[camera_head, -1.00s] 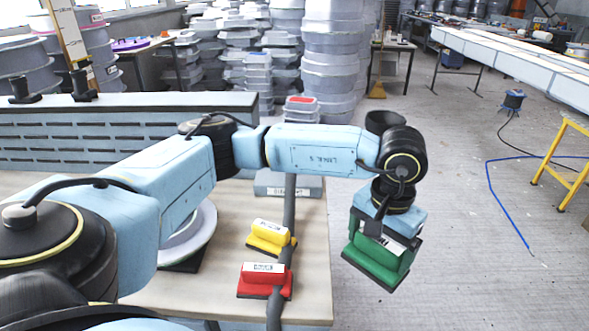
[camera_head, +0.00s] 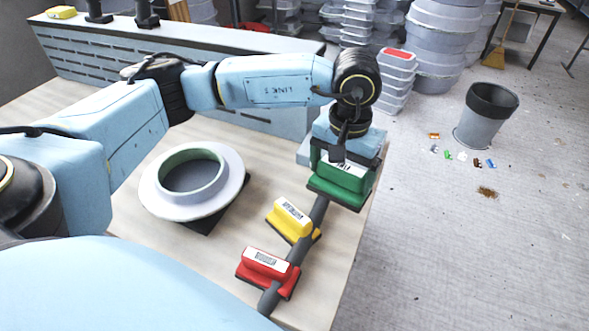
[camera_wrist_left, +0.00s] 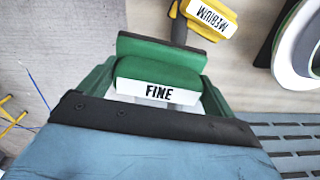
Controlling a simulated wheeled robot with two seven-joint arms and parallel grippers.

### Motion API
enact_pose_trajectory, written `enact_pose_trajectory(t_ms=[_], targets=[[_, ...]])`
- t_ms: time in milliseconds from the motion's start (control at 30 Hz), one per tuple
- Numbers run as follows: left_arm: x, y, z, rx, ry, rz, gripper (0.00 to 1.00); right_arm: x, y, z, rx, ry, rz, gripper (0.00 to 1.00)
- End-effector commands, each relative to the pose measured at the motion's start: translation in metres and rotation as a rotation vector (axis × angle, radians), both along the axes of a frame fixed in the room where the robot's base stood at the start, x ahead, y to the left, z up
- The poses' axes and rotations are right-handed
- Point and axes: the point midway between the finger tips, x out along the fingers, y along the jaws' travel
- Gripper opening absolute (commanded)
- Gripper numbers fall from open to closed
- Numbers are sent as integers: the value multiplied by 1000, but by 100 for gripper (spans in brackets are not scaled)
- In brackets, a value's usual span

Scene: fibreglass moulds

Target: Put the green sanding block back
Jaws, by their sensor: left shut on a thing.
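The green sanding block (camera_head: 342,178) is in my left gripper (camera_head: 345,152), near the right edge of the table. In the left wrist view the green block (camera_wrist_left: 158,62) shows a white label reading FINE. The block appears over the far end of a dark grey strip (camera_head: 318,212); I cannot tell whether it touches the strip or the table. The yellow sanding block (camera_head: 291,217), labelled MEDIUM in the left wrist view (camera_wrist_left: 208,16), and the red sanding block (camera_head: 267,266) sit along the strip towards me. My right gripper is not in view.
A white ring-shaped mould (camera_head: 160,195) lies on the wooden table (camera_head: 212,268), left of the blocks. A slotted pale blue panel (camera_head: 120,70) stands along the table's back. On the floor to the right are a grey bin (camera_head: 488,118) and small scraps (camera_head: 462,156).

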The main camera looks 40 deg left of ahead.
Motion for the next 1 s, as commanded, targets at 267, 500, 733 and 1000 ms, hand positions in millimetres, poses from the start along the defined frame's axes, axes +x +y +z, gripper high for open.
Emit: enact_pose_trajectory(t_ms=[267, 500, 733, 1000], targets=[[30, 35, 0, -8, -11, 649, 69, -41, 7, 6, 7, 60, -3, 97], [43, 73, -5, -1, -4, 1173, 69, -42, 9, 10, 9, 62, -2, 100], [45, 85, -23, 8, 4, 1341, 69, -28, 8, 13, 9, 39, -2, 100], [46, 85, -67, 6, 0, 1340, 69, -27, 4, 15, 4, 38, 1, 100]])
